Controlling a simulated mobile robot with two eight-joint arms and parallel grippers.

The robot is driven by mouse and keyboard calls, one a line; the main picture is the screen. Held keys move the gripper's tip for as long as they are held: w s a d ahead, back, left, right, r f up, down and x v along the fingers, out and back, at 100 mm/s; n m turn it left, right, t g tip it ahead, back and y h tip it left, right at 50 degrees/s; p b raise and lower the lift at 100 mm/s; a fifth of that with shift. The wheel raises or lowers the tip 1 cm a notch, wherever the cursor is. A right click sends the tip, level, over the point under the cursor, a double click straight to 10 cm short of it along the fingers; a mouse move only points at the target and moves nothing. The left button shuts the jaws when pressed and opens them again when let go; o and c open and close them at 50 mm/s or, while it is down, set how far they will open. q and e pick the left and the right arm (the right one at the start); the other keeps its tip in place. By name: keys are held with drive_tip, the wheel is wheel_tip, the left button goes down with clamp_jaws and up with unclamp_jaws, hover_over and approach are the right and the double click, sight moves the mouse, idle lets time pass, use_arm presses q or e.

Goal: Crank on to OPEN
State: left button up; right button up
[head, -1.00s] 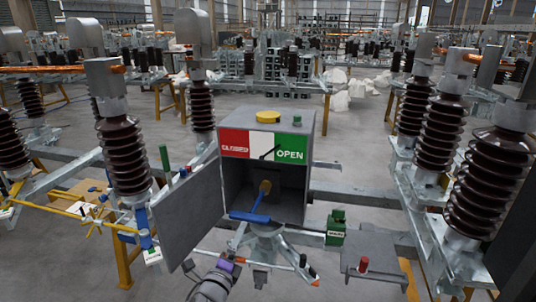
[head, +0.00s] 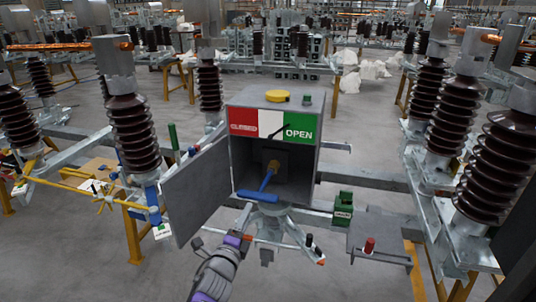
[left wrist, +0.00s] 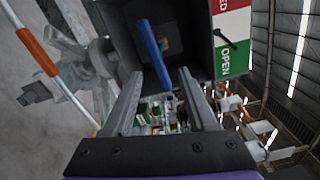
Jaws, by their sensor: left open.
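The drive box (head: 310,165) stands open in the head view, with a red CLOSED field, a white field and a green OPEN field (head: 299,131) on top. A black pointer (head: 281,131) lies slanted near the white-green border. My left gripper (head: 242,229) is low in front of the box, below the bar. In the left wrist view its fingers (left wrist: 161,88) are apart, with the blue grip (left wrist: 152,50) ahead between them, not clasped. My right gripper is out of view.
The box's open door (head: 197,190) stands on the left. A green block (head: 343,208) and a shelf with a red knob (head: 369,245) stand on the right. Brown insulators (head: 133,130) flank both sides. Grey floor lies in front.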

sight(256, 199)
use_arm(q)
drive_tip(key=w+d+n, duration=0.1)
drive_tip(key=w, duration=0.2)
drive_tip(key=w+d+n, duration=0.1)
drive_tip(key=w, duration=0.2)
drive_tip(key=w+d+n+p, duration=0.1)
drive_tip(key=w, duration=0.3)
drive_tip(key=shift+w+d+f, duration=0.1)
drive_tip(key=shift+d+f, duration=0.15)
drive_tip(key=shift+d, duration=0.05)
clamp_jaws()
idle(1.5)
